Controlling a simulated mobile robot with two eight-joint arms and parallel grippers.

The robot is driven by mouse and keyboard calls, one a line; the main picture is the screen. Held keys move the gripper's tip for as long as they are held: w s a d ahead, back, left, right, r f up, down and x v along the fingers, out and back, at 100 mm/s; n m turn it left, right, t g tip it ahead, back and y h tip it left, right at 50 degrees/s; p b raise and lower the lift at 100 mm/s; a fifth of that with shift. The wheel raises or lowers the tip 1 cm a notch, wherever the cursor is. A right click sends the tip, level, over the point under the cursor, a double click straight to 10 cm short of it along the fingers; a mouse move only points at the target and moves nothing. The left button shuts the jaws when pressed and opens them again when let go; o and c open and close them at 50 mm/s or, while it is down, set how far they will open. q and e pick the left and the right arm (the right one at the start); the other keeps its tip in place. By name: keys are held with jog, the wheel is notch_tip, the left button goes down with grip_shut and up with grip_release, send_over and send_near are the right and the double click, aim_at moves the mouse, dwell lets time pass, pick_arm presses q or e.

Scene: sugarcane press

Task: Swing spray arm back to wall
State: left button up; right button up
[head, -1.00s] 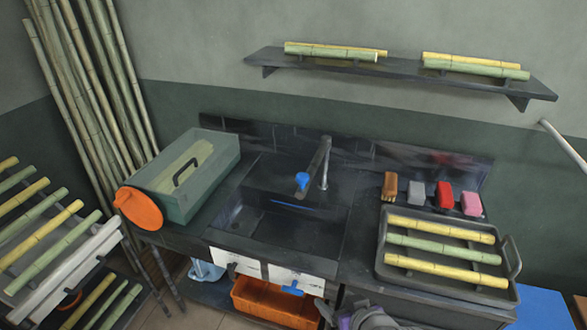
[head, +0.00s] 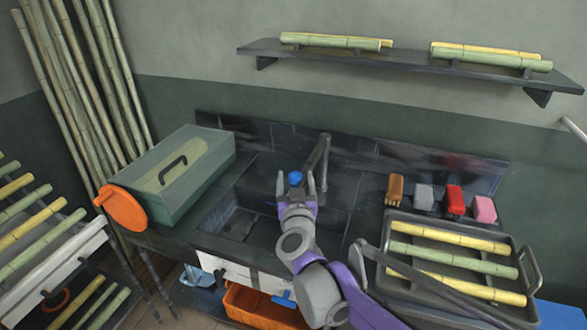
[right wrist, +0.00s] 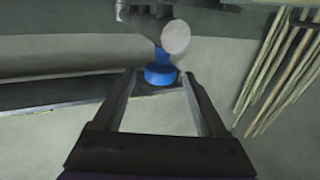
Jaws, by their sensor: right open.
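The spray arm (head: 320,158) is a dark tube over the back of the black sink (head: 235,222). It points forward into the room and ends in a blue nozzle (head: 295,178). My right gripper (head: 296,187) is open at the nozzle, with a finger on either side of it in the head view. In the right wrist view the blue nozzle (right wrist: 161,74) and the round grey arm end (right wrist: 176,37) lie just past and between the open fingertips (right wrist: 160,80). I cannot tell whether they touch. My left gripper is not in view.
A shelf (head: 400,65) with cane hangs above. An orange crate (head: 255,308) sits below.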

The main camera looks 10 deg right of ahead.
jog(key=x, duration=0.4)
jog(key=shift+w+d, duration=0.1)
jog(key=shift+w, duration=0.3)
grip_shut()
dwell(1.1)
